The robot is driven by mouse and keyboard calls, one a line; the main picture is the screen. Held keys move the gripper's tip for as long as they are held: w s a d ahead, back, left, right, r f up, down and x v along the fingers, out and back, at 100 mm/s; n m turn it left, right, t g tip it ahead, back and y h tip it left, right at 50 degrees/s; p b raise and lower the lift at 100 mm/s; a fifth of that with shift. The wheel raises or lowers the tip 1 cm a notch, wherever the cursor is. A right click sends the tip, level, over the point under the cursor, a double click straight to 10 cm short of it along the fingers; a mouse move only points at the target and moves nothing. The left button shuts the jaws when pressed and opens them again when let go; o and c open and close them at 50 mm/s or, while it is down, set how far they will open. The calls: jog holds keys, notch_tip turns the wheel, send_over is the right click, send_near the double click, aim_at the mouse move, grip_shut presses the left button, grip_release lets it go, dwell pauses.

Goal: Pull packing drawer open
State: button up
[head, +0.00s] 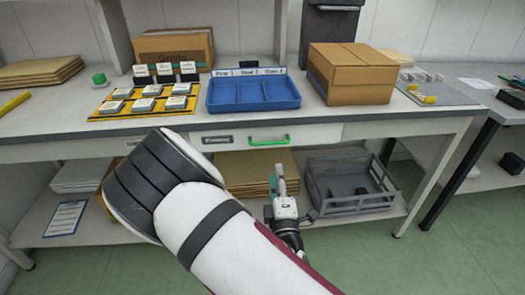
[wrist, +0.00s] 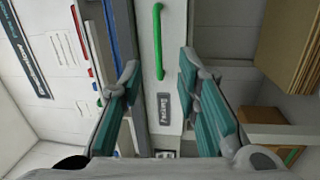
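The packing drawer (head: 320,135) is set under the bench top, and its white front looks flush with the bench. It has a green bar handle (head: 270,140) and a dark label (head: 217,139). In the wrist view the drawer front appears turned sideways, with the green handle (wrist: 158,40) upright and the label (wrist: 164,108) below it. My gripper (head: 280,178) is below the handle in the head view and apart from it. In the wrist view my gripper (wrist: 158,75) is open, its teal fingers spread with nothing between them. My arm hides part of the bench front.
On the bench top stand a blue tray (head: 253,107), a yellow mat (head: 95,116) with white-labelled items, and cardboard boxes (head: 352,90). On the lower shelf are stacked brown sheets (head: 240,165) and a grey wire basket (head: 350,208). Green floor (head: 430,240) is clear at right.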

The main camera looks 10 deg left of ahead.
aim_at(267, 144)
jog(key=shift+n+y, duration=0.6)
jog(key=x, duration=0.4)
jog(key=b+x, duration=0.1)
jog(key=x, duration=0.3)
jog(key=a+b+x, duration=0.1)
jog(key=x, duration=0.4)
jog(key=shift+s+a+r, duration=0.1)
jog(key=shift+a, duration=0.05)
grip_shut()
